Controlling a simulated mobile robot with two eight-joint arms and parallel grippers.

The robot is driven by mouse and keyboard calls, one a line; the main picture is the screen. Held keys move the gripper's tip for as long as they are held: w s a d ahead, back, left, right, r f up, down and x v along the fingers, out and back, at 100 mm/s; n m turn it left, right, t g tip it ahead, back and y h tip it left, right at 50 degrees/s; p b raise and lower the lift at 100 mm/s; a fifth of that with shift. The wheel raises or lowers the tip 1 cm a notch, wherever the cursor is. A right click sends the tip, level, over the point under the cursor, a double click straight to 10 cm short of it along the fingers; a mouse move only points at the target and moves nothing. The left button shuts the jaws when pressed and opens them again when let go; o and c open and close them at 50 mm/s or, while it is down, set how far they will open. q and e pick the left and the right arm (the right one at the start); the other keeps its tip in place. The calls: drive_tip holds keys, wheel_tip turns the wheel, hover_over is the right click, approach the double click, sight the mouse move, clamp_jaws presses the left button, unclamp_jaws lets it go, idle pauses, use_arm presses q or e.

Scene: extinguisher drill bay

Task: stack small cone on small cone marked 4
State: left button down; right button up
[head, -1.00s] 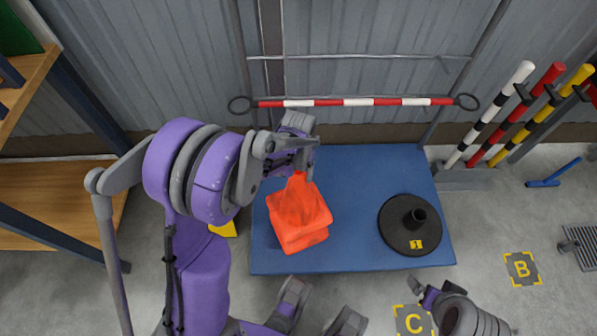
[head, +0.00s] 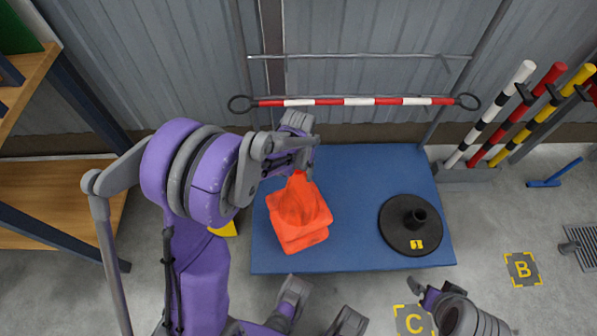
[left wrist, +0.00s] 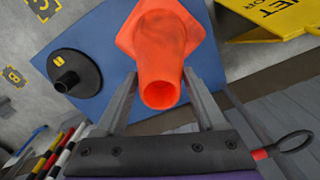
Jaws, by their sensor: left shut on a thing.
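An orange cone (head: 300,207) stands on the blue mat (head: 350,170), left of its middle. A second orange square edge (head: 305,241) shows just below its base, so it appears to sit over another cone, slightly offset. No number 4 is visible on either. My left gripper (head: 301,168) is shut on the upper cone's top. In the left wrist view the fingers (left wrist: 160,85) lie on both sides of the upper cone (left wrist: 163,50), whose open tip faces the camera. The lower cone's body is hidden. My right gripper (head: 418,285) seems partly in view at the bottom right; its jaws are unclear.
A black round base (head: 398,237) with a short tube and yellow tag stands on the mat's right. A red-and-white bar (head: 358,102) crosses behind the mat. Striped poles (head: 500,112) stand at right, wooden shelves (head: 60,200) at left. The mat's middle is clear.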

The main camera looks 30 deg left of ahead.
use_arm(q)
drive_tip(key=shift+f, duration=0.15)
drive_tip(key=shift+f+b, duration=2.4)
drive_tip(key=shift+f, duration=0.8)
wheel_tip(320, 180, down, 7)
drive_tip(key=b, duration=0.5)
unclamp_jaws()
wheel_tip(320, 180, up, 11)
drive_tip(key=p, duration=0.3)
drive_tip(key=shift+s, duration=0.1)
